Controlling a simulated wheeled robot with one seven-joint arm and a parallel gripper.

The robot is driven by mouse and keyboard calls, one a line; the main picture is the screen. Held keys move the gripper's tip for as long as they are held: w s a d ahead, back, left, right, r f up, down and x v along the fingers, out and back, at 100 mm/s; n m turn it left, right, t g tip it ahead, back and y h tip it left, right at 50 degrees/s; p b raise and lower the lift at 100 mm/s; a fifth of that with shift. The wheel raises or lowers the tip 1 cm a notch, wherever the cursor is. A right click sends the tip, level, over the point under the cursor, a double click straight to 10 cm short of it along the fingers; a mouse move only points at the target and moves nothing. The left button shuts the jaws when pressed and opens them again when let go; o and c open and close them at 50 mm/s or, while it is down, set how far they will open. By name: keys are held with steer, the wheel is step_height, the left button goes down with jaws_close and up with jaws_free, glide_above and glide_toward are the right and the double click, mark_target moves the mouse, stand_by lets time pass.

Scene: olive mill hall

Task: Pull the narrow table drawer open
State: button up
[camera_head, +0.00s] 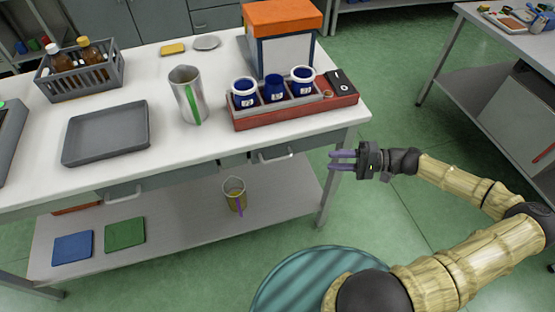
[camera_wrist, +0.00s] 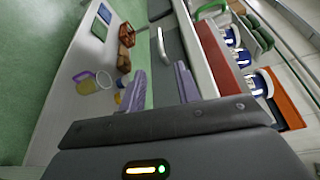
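The white table (camera_head: 225,58) has two drawer handles under its front edge. The right drawer front (camera_head: 300,149), the shorter-looking one, has a pale bar handle (camera_head: 277,157). The left drawer (camera_head: 165,183) looks longer, with its handle (camera_head: 123,196) further left. Both drawers look shut. My gripper (camera_head: 331,160) is at the table's right front corner, right of the near handle, its purple fingers pointing left. In the wrist view my gripper (camera_wrist: 160,72) has its fingers spread with nothing between them. A drawer handle (camera_wrist: 160,43) shows ahead, between the finger lines, apart from them.
On the tabletop are a red rack (camera_head: 300,108) with blue-and-white jars, a metal jug (camera_head: 183,90), a grey tray (camera_head: 105,134) and a bottle crate (camera_head: 82,77). A pitcher (camera_head: 234,192) stands on the lower shelf (camera_head: 180,222). The table leg (camera_head: 326,195) is near my gripper.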

mark_target(277, 159)
steer(key=a, duration=0.5)
steer(key=w+a+f, duration=0.1)
steer(key=a, duration=0.5)
steer(key=w+a+p, duration=0.1)
steer(key=a, duration=0.5)
steer(key=shift+a+f, duration=0.15)
steer(key=shift+f, duration=0.1)
steer(key=shift+s, duration=0.1)
jaws_close()
